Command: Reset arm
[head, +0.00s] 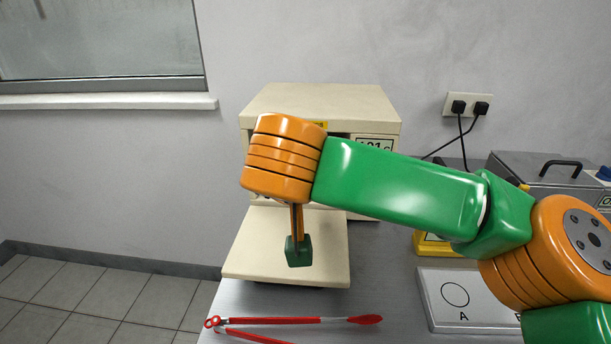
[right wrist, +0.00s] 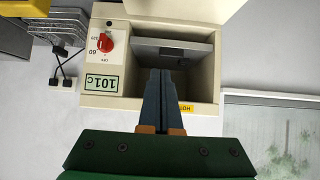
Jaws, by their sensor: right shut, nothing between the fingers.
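My right arm crosses the head view from the right, in front of a beige oven (head: 320,100). My right gripper (right wrist: 166,72) shows in the right wrist view, which is upside down. Its dark fingers are shut together with nothing between them. They point toward the open front of the oven (right wrist: 108,100). The oven door (head: 250,262) is folded down flat toward me. My left gripper is not in view.
Red tongs (head: 350,320) lie on the grey bench (head: 385,290) before the door. The oven has a red knob (right wrist: 106,43) and grey plate (right wrist: 190,50).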

